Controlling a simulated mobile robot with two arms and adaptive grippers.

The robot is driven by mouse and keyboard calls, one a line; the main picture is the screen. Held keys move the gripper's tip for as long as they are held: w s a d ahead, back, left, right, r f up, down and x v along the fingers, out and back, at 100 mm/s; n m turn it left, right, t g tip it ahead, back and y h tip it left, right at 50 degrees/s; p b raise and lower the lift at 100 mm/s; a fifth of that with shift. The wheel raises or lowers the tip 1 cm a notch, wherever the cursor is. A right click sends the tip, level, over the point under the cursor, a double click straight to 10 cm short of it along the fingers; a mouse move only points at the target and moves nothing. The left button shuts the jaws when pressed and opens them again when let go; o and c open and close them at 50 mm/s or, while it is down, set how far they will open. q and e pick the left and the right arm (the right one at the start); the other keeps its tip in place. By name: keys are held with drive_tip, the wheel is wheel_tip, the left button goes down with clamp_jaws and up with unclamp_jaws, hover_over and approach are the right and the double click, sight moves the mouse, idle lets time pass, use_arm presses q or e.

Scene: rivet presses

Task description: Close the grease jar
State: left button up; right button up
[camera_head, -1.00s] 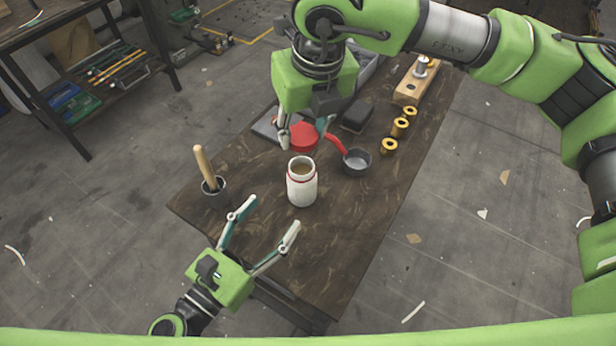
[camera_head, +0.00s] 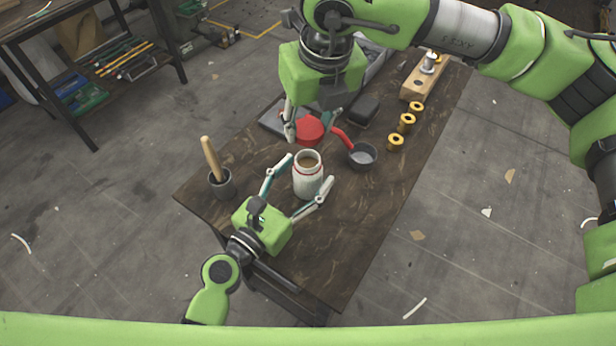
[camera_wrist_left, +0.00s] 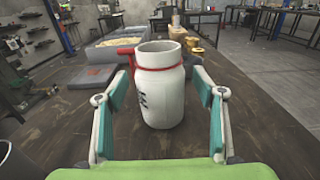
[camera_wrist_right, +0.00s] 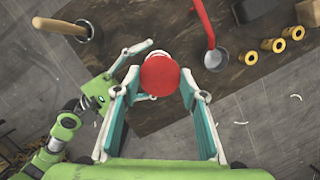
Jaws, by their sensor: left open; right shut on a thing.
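The open white grease jar (camera_head: 308,182) stands upright on the dark wooden table, with brown grease showing in its mouth. My left gripper (camera_head: 310,172) is open, with its fingers on either side of the jar. In the left wrist view the jar (camera_wrist_left: 160,95) stands between the open fingers (camera_wrist_left: 160,90), with gaps on both sides. My right gripper (camera_head: 307,122) is shut on the round red lid (camera_head: 309,131), above and behind the jar. In the right wrist view the lid (camera_wrist_right: 160,75) sits between the fingertips and hides what lies below.
A red-handled ladle (camera_head: 363,156) lies right of the jar. A dark cup (camera_head: 222,184) with a wooden stick stands left. Several brass rings (camera_head: 407,120), a black block (camera_head: 363,112) and a wooden block (camera_head: 425,80) lie farther back. The table's front right is clear.

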sight(309, 144)
use_arm(q)
drive_tip(key=shift+w+d, duration=0.4)
drive_tip(key=shift+w, duration=0.1)
drive_tip(key=c, duration=1.7)
use_arm(e)
drive_tip(key=shift+f, duration=2.45)
drive_tip(key=shift+f, duration=0.9)
drive_tip(key=shift+f, duration=0.5)
use_arm(q)
clamp_jaws()
